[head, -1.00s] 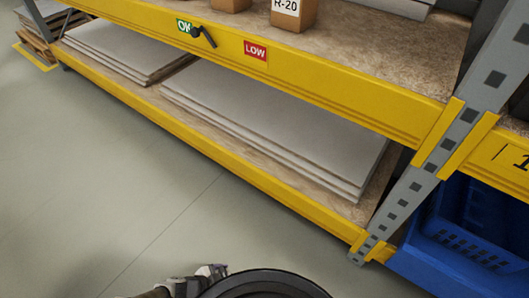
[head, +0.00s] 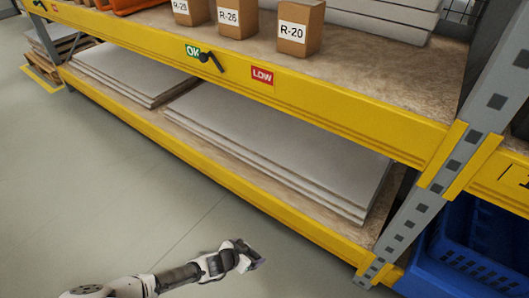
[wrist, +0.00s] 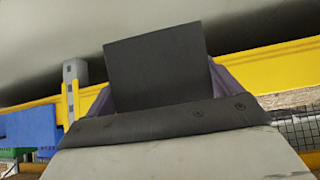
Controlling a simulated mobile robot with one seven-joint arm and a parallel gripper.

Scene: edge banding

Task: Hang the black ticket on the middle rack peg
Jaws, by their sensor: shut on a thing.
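The black ticket (wrist: 160,72) is a flat dark square in the wrist view. It stands up between the purplish fingers of my gripper (wrist: 157,95), which is shut on it. In the head view my gripper (head: 248,257) is low at the bottom middle, over the floor and in front of the yellow shelving, with a dark piece at its tip.
Cardboard boxes stand above; grey panels (head: 270,140) lie below. A blue crate (head: 465,255) is at right.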

